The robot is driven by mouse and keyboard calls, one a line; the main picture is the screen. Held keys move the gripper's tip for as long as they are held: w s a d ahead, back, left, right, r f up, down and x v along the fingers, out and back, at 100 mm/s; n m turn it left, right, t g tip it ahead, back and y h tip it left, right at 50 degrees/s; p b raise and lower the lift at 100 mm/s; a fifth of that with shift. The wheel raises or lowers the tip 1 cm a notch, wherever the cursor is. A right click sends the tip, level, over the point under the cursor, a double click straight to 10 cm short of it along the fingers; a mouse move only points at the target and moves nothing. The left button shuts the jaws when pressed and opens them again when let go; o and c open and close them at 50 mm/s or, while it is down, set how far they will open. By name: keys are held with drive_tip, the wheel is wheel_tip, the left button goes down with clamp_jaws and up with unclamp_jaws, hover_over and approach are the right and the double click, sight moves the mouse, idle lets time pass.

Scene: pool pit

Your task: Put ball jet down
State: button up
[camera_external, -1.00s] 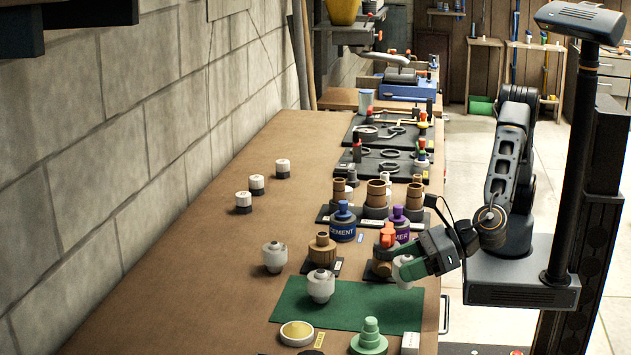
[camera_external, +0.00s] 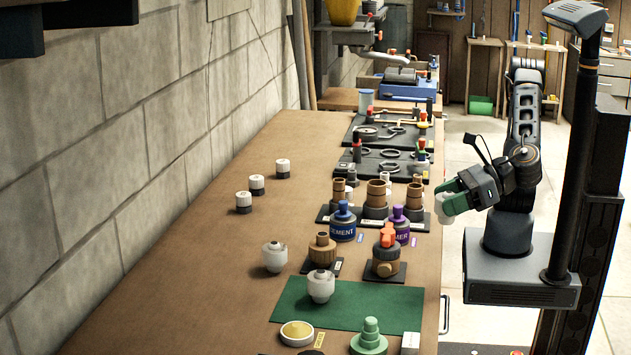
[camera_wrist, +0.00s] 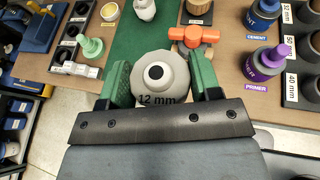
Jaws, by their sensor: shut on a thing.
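My gripper (camera_external: 455,203) is raised at the bench's right edge, its green fingers shut on a pale ball jet. The ball jet (camera_external: 442,213) pokes out at the left, partly hidden by the fingers. In the wrist view, the ball jet (camera_wrist: 160,73) sits between both fingers, its round face with a black hole towards the camera and "12 mm" marked below. A similar white jet (camera_external: 320,286) stands upright on the green mat (camera_external: 380,303). Another white jet (camera_external: 274,257) stands on the brown bench left of the mat.
A valve with an orange handle (camera_external: 387,242), a wooden-looking fitting (camera_external: 322,247), cement (camera_external: 343,224) and primer (camera_external: 398,226) pots stand behind the mat. A yellow-filled dish (camera_external: 297,333) and green stepped cone (camera_external: 369,338) are in front. The bench's left side is largely clear.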

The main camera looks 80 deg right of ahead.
sight(445, 197)
drive_tip(key=r, duration=0.4)
drive_tip(key=shift+w+a+r, duration=0.15)
drive_tip(key=shift+w, duration=0.25)
drive_tip(key=w+n+g+y+p, duration=0.1)
drive_tip(key=w+n+g+y, duration=0.35)
drive_tip(key=w, duration=1.55)
drive_tip(key=w+d+n+g+y, duration=0.3)
drive_tip(key=d+n, duration=0.1)
drive_tip(key=d, duration=0.6)
drive_tip(key=w+d+n+g+y, duration=0.2)
drive_tip(key=w+d+n, duration=0.15)
drive_tip(key=d, duration=0.65)
drive_tip(key=shift+g, duration=0.25)
drive_tip(key=w+a+f+p, duration=0.1)
drive_tip(key=w+f, duration=0.3)
drive_tip(key=w+a+f+p, duration=0.1)
drive_tip(key=w+a+f, duration=0.1)
drive_tip(key=f, duration=0.3)
drive_tip(key=w+a+f+p, duration=0.1)
drive_tip(key=w+a+f, duration=0.1)
drive_tip(key=w+f, duration=0.2)
drive_tip(key=shift+w+f+p, duration=0.3)
drive_tip(key=shift+w+f, duration=0.1)
drive_tip(key=shift+w, duration=0.4)
drive_tip(key=shift+w+a+f, duration=0.15)
drive_tip(key=shift+w+f, duration=0.35)
drive_tip(key=shift+f, duration=1.7)
drive_tip(key=shift+f, duration=0.2)
drive_tip(key=o, duration=0.9)
drive_tip(key=shift+r, duration=0.1)
